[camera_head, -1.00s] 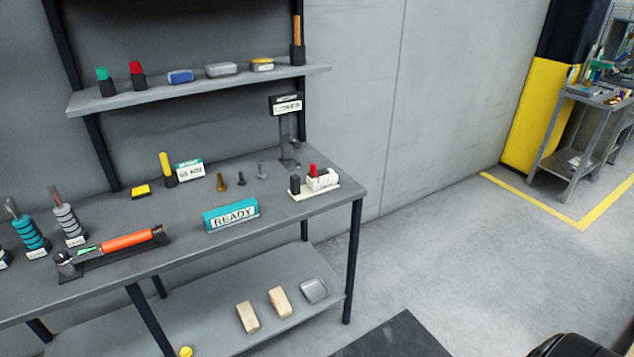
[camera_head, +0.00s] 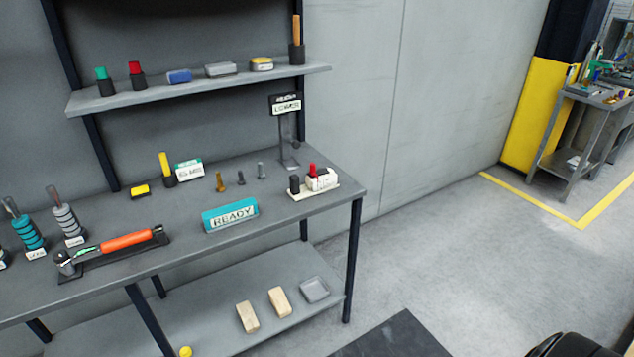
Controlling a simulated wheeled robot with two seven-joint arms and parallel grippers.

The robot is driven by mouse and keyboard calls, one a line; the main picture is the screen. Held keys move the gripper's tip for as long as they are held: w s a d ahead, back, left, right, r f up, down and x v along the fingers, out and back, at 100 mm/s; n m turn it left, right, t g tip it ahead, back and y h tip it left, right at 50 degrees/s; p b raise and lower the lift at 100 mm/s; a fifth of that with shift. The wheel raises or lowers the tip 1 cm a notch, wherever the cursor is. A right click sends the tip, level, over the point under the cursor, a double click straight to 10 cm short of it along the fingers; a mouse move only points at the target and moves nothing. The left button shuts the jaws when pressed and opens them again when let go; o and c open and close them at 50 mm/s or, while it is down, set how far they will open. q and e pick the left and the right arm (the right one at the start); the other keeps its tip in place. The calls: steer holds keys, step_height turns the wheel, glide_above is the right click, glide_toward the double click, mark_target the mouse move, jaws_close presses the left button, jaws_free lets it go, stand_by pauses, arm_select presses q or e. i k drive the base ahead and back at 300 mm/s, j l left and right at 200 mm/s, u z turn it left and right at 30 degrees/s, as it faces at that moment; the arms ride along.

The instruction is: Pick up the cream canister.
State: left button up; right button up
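No cream canister can be made out with certainty. The only cream-coloured thing I see is a small blocky piece (camera_head: 322,179) at the right end of the workbench, on a pale flat base beside red-topped and black pieces. It looks more like a box than a canister. Neither of my grippers is in view, so nothing shows in their hold.
The grey workbench (camera_head: 290,222) carries a teal READY sign (camera_head: 231,215), an orange-handled tool (camera_head: 126,240), several small parts and a LOWER sign (camera_head: 286,104). An upper shelf (camera_head: 205,88) holds small items. Wooden blocks lie on the lower shelf (camera_head: 210,322).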

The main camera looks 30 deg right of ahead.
mark_target(328, 181)
steer(key=i+l, duration=0.2)
steer(key=l, duration=0.2)
steer(key=i+l, duration=0.15)
steer(key=l, duration=0.2)
steer(key=i+l, duration=0.2)
steer(key=l, duration=0.2)
steer(key=i+l, duration=0.2)
steer(key=l, duration=0.2)
steer(key=i+l, duration=0.2)
steer(key=l, duration=0.2)
steer(key=i+l, duration=0.15)
steer(key=l, duration=0.2)
steer(key=i+l, duration=0.2)
steer(key=l, duration=0.2)
